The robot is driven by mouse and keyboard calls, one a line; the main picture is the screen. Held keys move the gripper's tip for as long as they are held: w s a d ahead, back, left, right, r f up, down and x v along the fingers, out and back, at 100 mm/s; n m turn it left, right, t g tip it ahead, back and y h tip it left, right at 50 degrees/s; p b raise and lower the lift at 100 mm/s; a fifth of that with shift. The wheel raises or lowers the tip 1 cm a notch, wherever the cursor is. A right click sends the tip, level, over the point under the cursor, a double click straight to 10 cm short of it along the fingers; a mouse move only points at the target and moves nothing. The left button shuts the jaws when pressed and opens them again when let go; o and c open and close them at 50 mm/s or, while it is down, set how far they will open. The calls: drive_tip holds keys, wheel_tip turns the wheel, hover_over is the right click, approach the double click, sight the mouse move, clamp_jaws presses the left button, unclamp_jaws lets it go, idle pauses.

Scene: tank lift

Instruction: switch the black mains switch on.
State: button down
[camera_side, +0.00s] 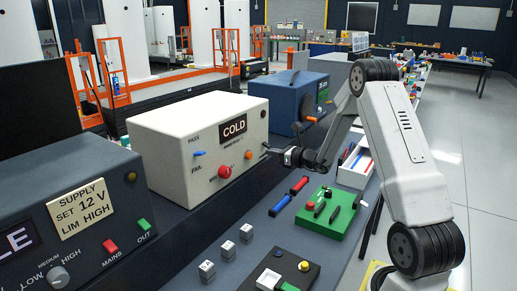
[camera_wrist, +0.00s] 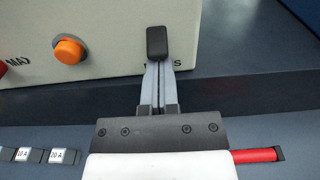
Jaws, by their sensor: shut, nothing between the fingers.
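The black mains switch (camera_wrist: 157,42) is a small dark block on the front of the cream box (camera_side: 200,125), near its lower right corner. In the wrist view it stands right at my fingertips, and only the end of its printed label shows. My gripper (camera_wrist: 157,66) is shut with its fingers together and nothing between them. The fingertips reach the lower edge of the switch in the wrist view; I cannot tell whether they touch it. In the side view my gripper (camera_side: 270,150) is at the box's right front, where the switch is hard to make out. Its on or off position is unclear.
The box has an orange button (camera_wrist: 69,50), a red knob (camera_side: 225,172) and a COLD display (camera_side: 233,126). A blue machine (camera_side: 285,100) stands behind, a supply unit (camera_side: 75,215) in front. A green board (camera_side: 330,213) and red and blue handles lie on the bench.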

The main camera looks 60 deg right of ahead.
sight(264, 142)
drive_tip(key=shift+s+r+g, duration=0.15)
drive_tip(key=shift+r+g, duration=0.3)
drive_tip(key=shift+g, duration=0.45)
drive_tip(key=shift+s+r+g, duration=0.15)
drive_tip(key=shift+r+g, duration=0.35)
drive_tip(key=shift+g, duration=0.7)
drive_tip(key=shift+r, duration=0.35)
drive_tip(key=shift+r, duration=1.05)
drive_tip(key=r+v, duration=0.1)
drive_tip(key=v, duration=0.8)
drive_tip(key=shift+w+r, duration=0.25)
drive_tip(key=shift+r, duration=0.1)
drive_tip(key=shift+a+g, duration=0.1)
drive_tip(key=shift+g, duration=0.2)
